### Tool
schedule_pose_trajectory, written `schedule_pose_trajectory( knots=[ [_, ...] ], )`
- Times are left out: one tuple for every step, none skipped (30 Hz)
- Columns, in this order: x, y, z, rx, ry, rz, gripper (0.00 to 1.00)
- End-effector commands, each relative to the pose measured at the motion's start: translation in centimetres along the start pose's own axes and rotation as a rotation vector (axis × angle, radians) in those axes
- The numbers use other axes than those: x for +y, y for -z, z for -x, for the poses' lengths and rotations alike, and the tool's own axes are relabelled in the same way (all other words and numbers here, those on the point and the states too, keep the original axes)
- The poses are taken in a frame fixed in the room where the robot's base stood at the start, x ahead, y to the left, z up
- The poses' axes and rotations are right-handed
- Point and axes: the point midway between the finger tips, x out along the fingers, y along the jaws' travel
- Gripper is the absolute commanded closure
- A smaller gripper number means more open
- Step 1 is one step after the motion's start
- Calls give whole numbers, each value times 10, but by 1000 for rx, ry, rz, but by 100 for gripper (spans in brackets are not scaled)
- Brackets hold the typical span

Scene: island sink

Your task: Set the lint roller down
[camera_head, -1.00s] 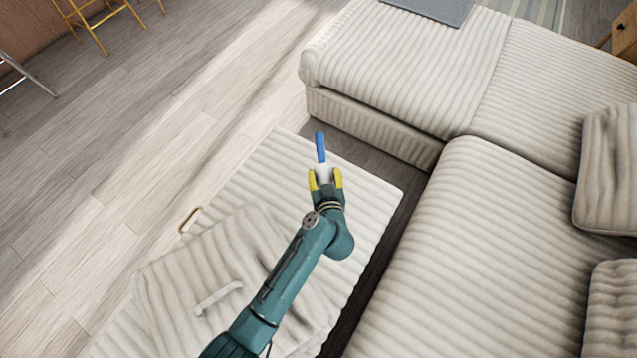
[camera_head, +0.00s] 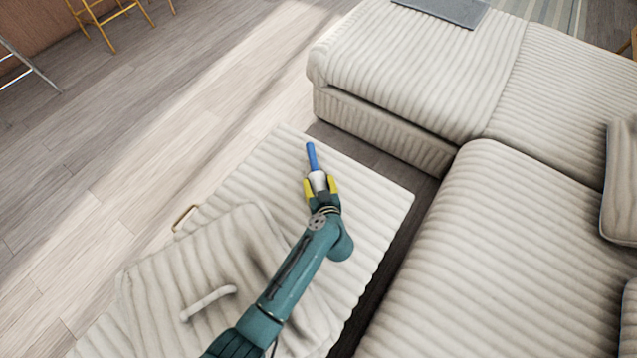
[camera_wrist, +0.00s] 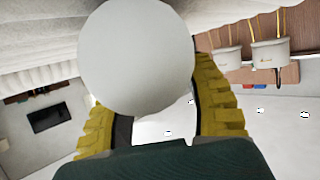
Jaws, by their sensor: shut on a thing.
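The lint roller (camera_head: 312,160) has a blue handle and a white roller end. My gripper (camera_head: 320,186) has yellow fingers and is shut on the white end, with the blue handle pointing away toward the far edge of the ribbed cream ottoman (camera_head: 370,200). In the head view the roller is over the ottoman; I cannot tell whether it touches the surface. In the wrist view the round white end of the lint roller (camera_wrist: 137,57) fills the upper middle between the yellow fingers (camera_wrist: 158,120) and hides much behind it.
A ribbed cream sofa (camera_head: 480,230) stands at the right and back, with a dark gap beside the ottoman. A cream cushion (camera_head: 210,270) with a pale handle-like piece lies on the ottoman's near left. A small gold-coloured loop (camera_head: 184,217) sits at its left edge. Wooden floor lies left.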

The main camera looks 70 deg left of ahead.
Motion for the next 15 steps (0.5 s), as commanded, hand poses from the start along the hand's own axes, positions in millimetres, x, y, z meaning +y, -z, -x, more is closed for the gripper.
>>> schedule_pose_trajectory(
  knots=[
    [0, -1, 0, 0, 0, -1, 43],
    [0, -1, 0, 0, 0, -1, 37],
    [0, -1, 0, 0, 0, -1, 29],
    [0, -1, 0, 0, 0, -1, 24],
    [0, 0, 0, 0, 0, -1, 20],
    [0, 0, 0, 0, 0, -1, 20],
    [0, 0, 0, 0, 0, -1, 20],
    [0, 0, 0, 0, 0, -1, 20],
    [0, 0, 0, 0, 0, -1, 20],
    [0, 0, 0, 0, 0, -1, 20],
    [0, 0, 0, 0, 0, -1, 20],
    [0, 0, 0, 0, 0, -1, 20],
    [0, 0, 0, 0, 0, 0, 20],
    [0, 1, 1, 1, -1, 0, 20],
    [0, 2, 4, 0, -1, -1, 20]
  ],
)
